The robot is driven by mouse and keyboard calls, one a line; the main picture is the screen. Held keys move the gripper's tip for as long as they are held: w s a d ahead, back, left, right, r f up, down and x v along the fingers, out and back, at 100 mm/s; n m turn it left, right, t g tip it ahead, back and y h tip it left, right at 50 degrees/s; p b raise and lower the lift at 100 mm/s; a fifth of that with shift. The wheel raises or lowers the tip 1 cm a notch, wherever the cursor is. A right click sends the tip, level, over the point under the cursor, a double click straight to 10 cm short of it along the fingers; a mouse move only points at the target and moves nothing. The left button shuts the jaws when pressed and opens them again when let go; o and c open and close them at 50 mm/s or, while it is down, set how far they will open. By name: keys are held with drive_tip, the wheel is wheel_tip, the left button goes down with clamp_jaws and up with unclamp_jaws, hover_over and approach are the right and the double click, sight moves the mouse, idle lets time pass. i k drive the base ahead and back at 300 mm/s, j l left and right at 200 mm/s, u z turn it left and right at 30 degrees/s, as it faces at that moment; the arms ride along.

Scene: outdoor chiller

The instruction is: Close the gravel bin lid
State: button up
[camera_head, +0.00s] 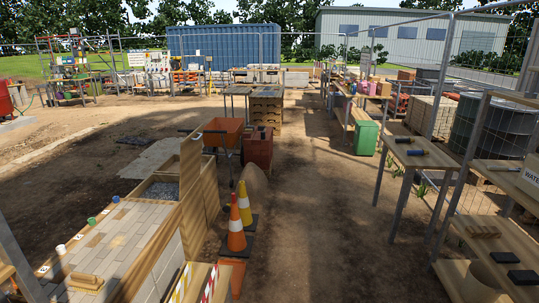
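The gravel bin (135,192) is a wooden box at the far end of the paved bench on the left, with grey gravel (163,191) showing inside. Its lid (191,162) appears to be the pale wooden panel standing upright along the bin's right side, so the bin is open on top. The hinge is too small to make out. My gripper is not in view.
Two traffic cones (236,231) stand right of the bench. An orange wheelbarrow (223,133) and terracotta-coloured blocks (258,149) are beyond the bin. Bare ground (320,220) lies open in the middle; wooden shelves (490,240) and fence line the right.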

sight(191, 147)
drive_tip(key=i+j+u, duration=0.2)
drive_tip(key=i+u, duration=0.3)
drive_tip(key=i, duration=0.45)
drive_tip(key=i+l+u, duration=0.1)
drive_tip(key=i+u, duration=0.35)
drive_tip(key=i, duration=0.45)
drive_tip(key=i+l, duration=0.4)
drive_tip(key=i, duration=0.15)
drive_tip(key=i+l, duration=0.35)
drive_tip(key=i, duration=0.25)
drive_tip(key=i+l, duration=0.4)
drive_tip(key=i, duration=0.15)
drive_tip(key=i+l, duration=0.35)
drive_tip(key=i, duration=0.2)
